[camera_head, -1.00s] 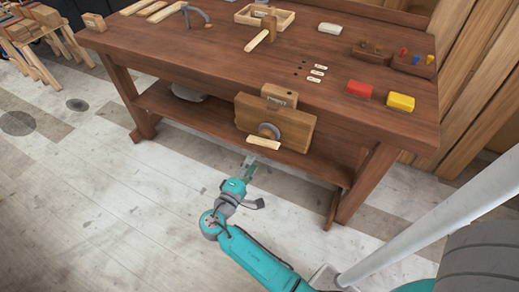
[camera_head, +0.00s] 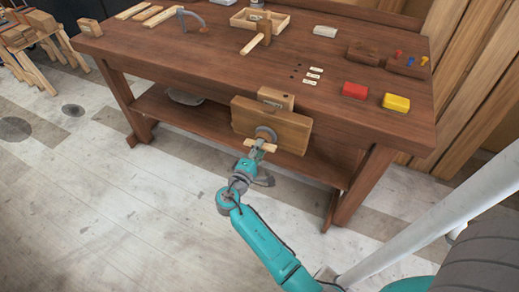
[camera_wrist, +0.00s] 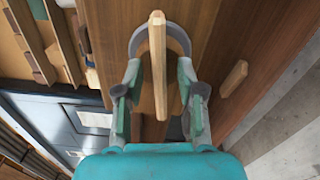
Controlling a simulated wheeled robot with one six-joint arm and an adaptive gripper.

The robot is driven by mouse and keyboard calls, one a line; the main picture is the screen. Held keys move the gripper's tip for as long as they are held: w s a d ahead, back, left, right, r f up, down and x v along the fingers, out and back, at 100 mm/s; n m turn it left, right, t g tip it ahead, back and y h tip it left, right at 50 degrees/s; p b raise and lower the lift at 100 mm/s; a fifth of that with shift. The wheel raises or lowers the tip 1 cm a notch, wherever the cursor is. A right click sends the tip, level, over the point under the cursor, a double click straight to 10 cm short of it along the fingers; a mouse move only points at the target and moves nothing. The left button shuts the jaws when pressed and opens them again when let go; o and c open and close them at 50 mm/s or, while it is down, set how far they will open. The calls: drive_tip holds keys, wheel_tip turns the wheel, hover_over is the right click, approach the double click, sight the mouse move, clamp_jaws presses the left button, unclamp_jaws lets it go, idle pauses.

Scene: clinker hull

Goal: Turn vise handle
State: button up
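The vise (camera_head: 293,130) is a brown wooden jaw on the front of the workbench, with a grey round hub (camera_head: 266,132). Its handle (camera_head: 270,147) is a pale wooden bar across the hub, partly hidden by my gripper (camera_head: 258,153) in the head view. In the wrist view the handle (camera_wrist: 158,65) runs upright in the picture, in front of the grey hub (camera_wrist: 178,32). My gripper (camera_wrist: 158,105) is open, with one finger on each side of the handle's lower part. Gaps show between the fingers and the bar.
A lower shelf (camera_head: 205,115) runs behind the vise, and a bench leg (camera_head: 365,185) stands to the right. The floor in front is clear.

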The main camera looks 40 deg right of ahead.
clamp_jaws()
drive_tip(key=shift+f+m, duration=0.1)
drive_tip(key=shift+m, duration=0.8)
drive_tip(key=shift+o, duration=0.4)
unclamp_jaws()
drive_tip(key=shift+a, duration=0.15)
drive_tip(key=v, duration=1.1)
drive_tip(key=shift+s+a, duration=0.15)
drive_tip(key=shift+a, duration=0.25)
